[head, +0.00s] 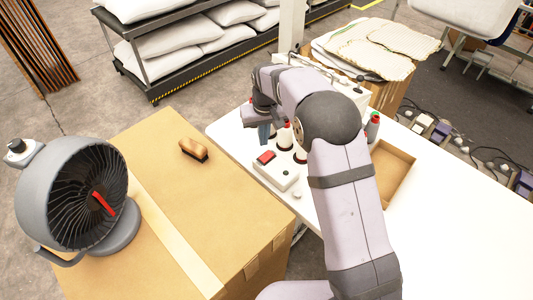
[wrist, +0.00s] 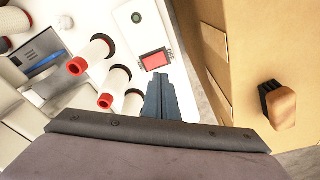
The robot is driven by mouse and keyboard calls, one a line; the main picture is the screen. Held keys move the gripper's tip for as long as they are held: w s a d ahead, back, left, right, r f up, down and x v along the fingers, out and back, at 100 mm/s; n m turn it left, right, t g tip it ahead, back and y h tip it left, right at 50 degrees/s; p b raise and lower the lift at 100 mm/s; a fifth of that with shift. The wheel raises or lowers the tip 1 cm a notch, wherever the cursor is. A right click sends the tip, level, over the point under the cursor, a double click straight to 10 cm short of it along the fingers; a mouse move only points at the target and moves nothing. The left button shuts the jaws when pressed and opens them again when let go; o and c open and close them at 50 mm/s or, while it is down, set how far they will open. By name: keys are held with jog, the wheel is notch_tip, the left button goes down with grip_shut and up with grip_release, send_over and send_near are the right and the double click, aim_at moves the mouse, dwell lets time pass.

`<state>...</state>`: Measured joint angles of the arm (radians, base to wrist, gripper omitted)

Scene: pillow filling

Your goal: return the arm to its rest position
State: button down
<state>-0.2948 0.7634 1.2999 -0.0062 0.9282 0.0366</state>
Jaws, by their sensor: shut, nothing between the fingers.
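My arm reaches from the bottom of the head view over the white table (head: 450,215) and bends down to the left. My gripper (head: 265,135) is at the table's left part, close to the white control box (head: 275,172) with a red button. In the wrist view my gripper (wrist: 160,85) is shut, with its dark fingers together and nothing between them. Its tips appear just below the red button (wrist: 156,59). I cannot tell the exact height above the table.
White tubes with red rims (wrist: 92,53) stand beside the fingers. A cardboard box (head: 150,200) at the left carries a grey fan (head: 75,200) and a wooden-handled brush (head: 194,150). An open cardboard tray (head: 398,170) lies right of my arm. The table's right front is clear.

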dwell(0.4)
jog(key=s+d+m+b, duration=0.1)
jog(key=s+d, duration=0.4)
jog(key=s, duration=0.5)
jog(key=s+d+f+m+g+b, duration=0.1)
jog(key=s+d, duration=0.4)
jog(key=s, duration=0.5)
jog(key=s+d+f+m+b, duration=0.1)
jog(key=s+d, duration=0.5)
jog(key=s, duration=0.4)
jog(key=shift+s+g, duration=0.4)
